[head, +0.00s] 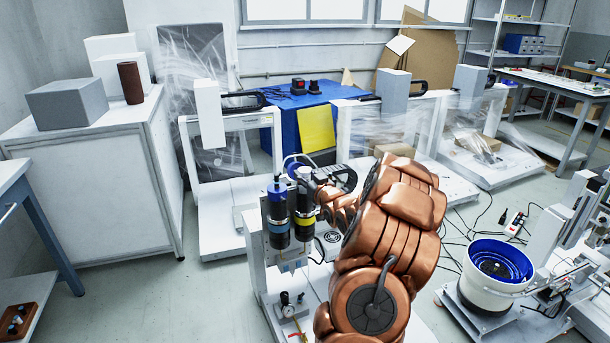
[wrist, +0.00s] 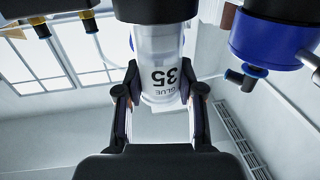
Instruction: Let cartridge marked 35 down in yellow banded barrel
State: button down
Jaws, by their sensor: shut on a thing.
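The cartridge marked 35 (wrist: 163,75) is clear and white, with "35 GLUE" upside down in the wrist view. My gripper (wrist: 160,98) is shut on it, one finger on each side. The cartridge's far end meets the mouth of a black barrel (wrist: 155,10) and is hidden there; how deep it sits I cannot tell. In the head view the yellow banded barrel (head: 304,217) stands upright on the gantry, right of a blue banded barrel (head: 278,220). My gripper (head: 312,178) is at the top of the yellow banded one.
A blue cap with a black elbow fitting (wrist: 270,40) is close beside the cartridge in the wrist view. A white bowl with blue lining (head: 497,262) stands at right. A pressure gauge (head: 287,309) is low on the gantry.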

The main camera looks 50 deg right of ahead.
jog(key=shift+f+b, duration=0.8)
jog(key=shift+f, duration=1.55)
jog(key=c, duration=0.6)
grip_release()
jog(key=shift+f, duration=0.1)
jog(key=shift+c, duration=0.2)
jog(key=shift+s+a, duration=0.1)
jog(key=shift+s, duration=0.05)
jog(key=v, duration=1.1)
jog(key=shift+s, duration=0.35)
